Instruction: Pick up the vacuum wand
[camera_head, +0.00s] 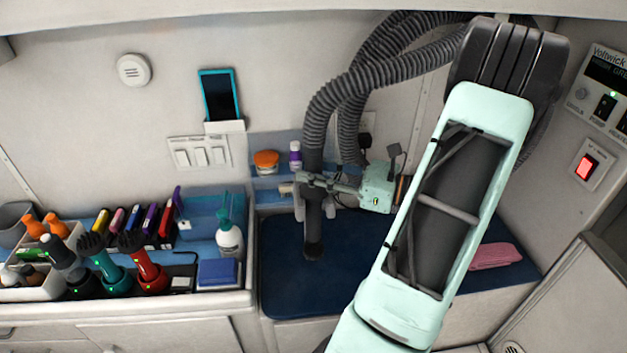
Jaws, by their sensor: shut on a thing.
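The vacuum wand (314,232) is a dark tube on the end of a ribbed grey hose (322,112). It hangs close to upright in front of the back wall, its lower end over the dark blue mat (285,278). My gripper (313,198) reaches in from the right and is shut on the vacuum wand, with its fingers around the tube. I cannot tell whether the wand's lower end touches the mat. My arm hides part of the hose and the right side of the mat.
A white spray bottle (230,240) and a blue box (218,271) stand left of the mat. Several clippers, including a red one (148,270), stand further left. An orange jar (266,161) and a purple-capped bottle (295,156) sit behind.

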